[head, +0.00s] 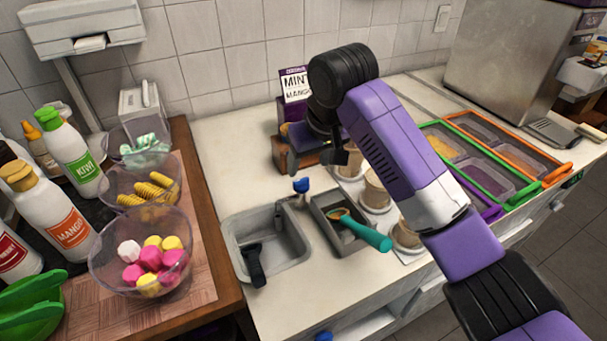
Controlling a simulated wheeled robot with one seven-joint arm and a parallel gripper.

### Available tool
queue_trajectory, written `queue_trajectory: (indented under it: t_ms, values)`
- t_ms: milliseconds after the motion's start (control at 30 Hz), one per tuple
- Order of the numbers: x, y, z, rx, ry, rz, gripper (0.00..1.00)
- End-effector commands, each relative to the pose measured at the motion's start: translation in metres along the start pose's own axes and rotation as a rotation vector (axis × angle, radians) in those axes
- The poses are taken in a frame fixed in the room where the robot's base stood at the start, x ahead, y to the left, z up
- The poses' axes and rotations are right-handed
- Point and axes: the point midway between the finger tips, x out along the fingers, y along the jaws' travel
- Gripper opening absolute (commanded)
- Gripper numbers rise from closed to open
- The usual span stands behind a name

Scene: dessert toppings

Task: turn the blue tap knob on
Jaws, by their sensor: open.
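The blue tap knob (302,185) stands at the back right corner of the small grey sink (262,238), on top of the tap. My gripper (322,158) is up and behind the knob, slightly to its right in the picture. Its dark fingers are open, and I see nothing held between them. The gripper looks apart from the knob. My purple and black arm reaches in from the lower right. How far the knob is turned is too small to tell.
A grey tray (328,225) with a teal-handled scoop (362,232) sits right of the sink. A black-handled tool (254,264) lies in the sink. Cups and topping trays (485,150) fill the right.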

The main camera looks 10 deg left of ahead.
Motion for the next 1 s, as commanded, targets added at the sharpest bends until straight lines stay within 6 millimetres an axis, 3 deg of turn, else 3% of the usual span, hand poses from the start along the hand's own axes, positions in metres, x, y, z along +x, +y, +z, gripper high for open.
queue_trajectory:
  t_ms: [500,867,1000]
  values:
    - [0.068,-0.001,0.000,0.001,0.002,0.000,0.60]
    - [0.074,-0.001,-0.001,0.001,0.004,0.000,0.60]
    - [0.074,-0.001,-0.001,0.000,0.004,0.000,0.34]
